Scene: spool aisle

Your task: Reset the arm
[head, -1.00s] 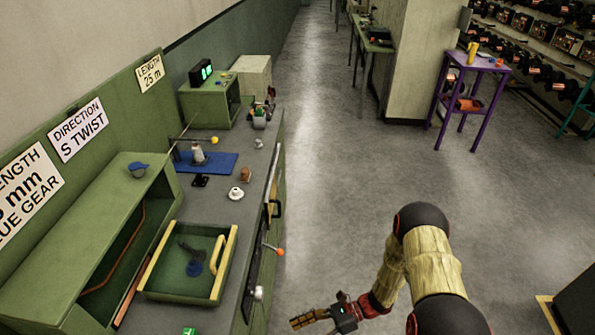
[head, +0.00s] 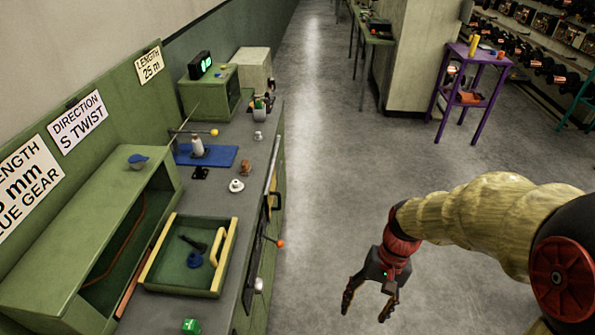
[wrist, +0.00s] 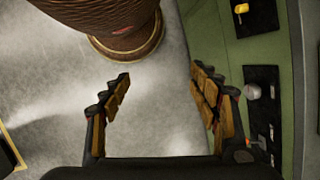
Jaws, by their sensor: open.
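My gripper (head: 368,300) hangs over the bare floor to the right of the green bench, fingers pointing down. Its two fingers are spread apart with nothing between them. The wrist view also shows my gripper (wrist: 168,105) open and empty, with grey floor between the fingers. My arm reaches in from the right edge of the head view, bent down at the wrist.
The bench (head: 218,207) runs along the left, with a lever with an orange knob (head: 280,243) sticking out from its front. A drawer-like green tray (head: 182,278) holds dark and blue parts. A purple table (head: 477,66) stands farther back. The aisle floor (head: 320,150) is clear.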

